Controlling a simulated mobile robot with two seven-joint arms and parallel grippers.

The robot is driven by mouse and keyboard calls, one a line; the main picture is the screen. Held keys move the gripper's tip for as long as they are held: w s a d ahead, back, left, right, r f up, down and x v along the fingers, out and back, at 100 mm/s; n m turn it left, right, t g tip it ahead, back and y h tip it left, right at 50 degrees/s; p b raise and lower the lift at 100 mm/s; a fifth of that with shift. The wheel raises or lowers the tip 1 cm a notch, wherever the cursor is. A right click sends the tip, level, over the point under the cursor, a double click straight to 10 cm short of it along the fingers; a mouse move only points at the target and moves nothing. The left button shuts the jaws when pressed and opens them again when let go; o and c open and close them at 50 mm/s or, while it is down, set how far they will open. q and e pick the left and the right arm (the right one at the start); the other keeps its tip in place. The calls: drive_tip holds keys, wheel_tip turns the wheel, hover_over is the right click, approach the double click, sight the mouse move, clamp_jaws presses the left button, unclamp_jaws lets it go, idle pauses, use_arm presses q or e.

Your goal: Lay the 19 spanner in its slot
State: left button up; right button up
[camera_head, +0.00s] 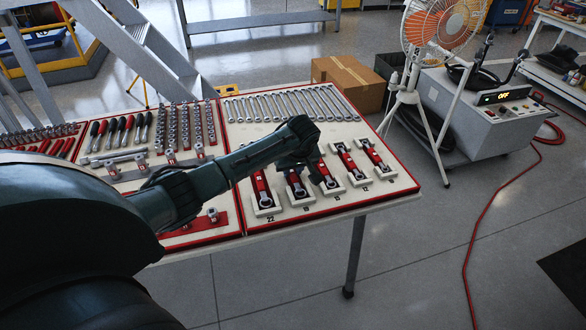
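The tool board (400,186) on the table has a row of pale slot blocks along its front edge, with red and dark inlays. The leftmost block (263,205) reads 22. The block beside it (297,201), with a ring end showing at its front, has a label too small to read surely; I cannot tell which spanner is the 19. My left gripper (312,170) points down over the second and third blocks from the left and hides their back parts. Its fingertips are not clear, nor whether it holds a spanner. My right gripper is not in view.
Several spanners (290,104) lie in a row at the board's back. Sockets and screwdrivers (118,130) fill the board to the left. A cardboard box (348,82), a fan (440,25) and a grey cart (475,110) stand beyond. Floor right of the table is mostly clear, crossed by a red hose.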

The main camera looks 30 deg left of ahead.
use_arm(q)
drive_tip(key=o, duration=0.3)
drive_tip(key=v, duration=1.2)
drive_tip(key=s+d+f+m+h, duration=0.1)
drive_tip(key=d+f, duration=0.2)
drive_tip(key=s+d+f+m+t+h, duration=0.1)
drive_tip(key=d+f+m, duration=0.1)
drive_tip(key=d+f, duration=0.1)
drive_tip(key=s+d+f+m+t+h, duration=0.1)
drive_tip(key=s+d+f+m, duration=0.1)
drive_tip(key=d+f, duration=0.1)
drive_tip(key=s+d+f+m+t+h, duration=0.1)
drive_tip(key=s+d+f+m+t, duration=0.1)
drive_tip(key=s, duration=0.4)
drive_tip(key=s+d+f+m+t+h, duration=0.1)
drive_tip(key=s+d+f+m, duration=0.1)
drive_tip(key=s, duration=0.5)
drive_tip(key=s+d+f+m+t+h, duration=0.1)
drive_tip(key=s+d+f+m+t, duration=0.1)
drive_tip(key=s+d+m, duration=0.2)
drive_tip(key=shift+s+d+f+t+h, duration=0.15)
drive_tip(key=shift+s+h, duration=0.05)
drive_tip(key=shift+s, duration=0.65)
drive_tip(key=shift+s+d+f+t+h, duration=0.15)
drive_tip(key=shift+s+h, duration=0.05)
drive_tip(key=shift+s, duration=0.65)
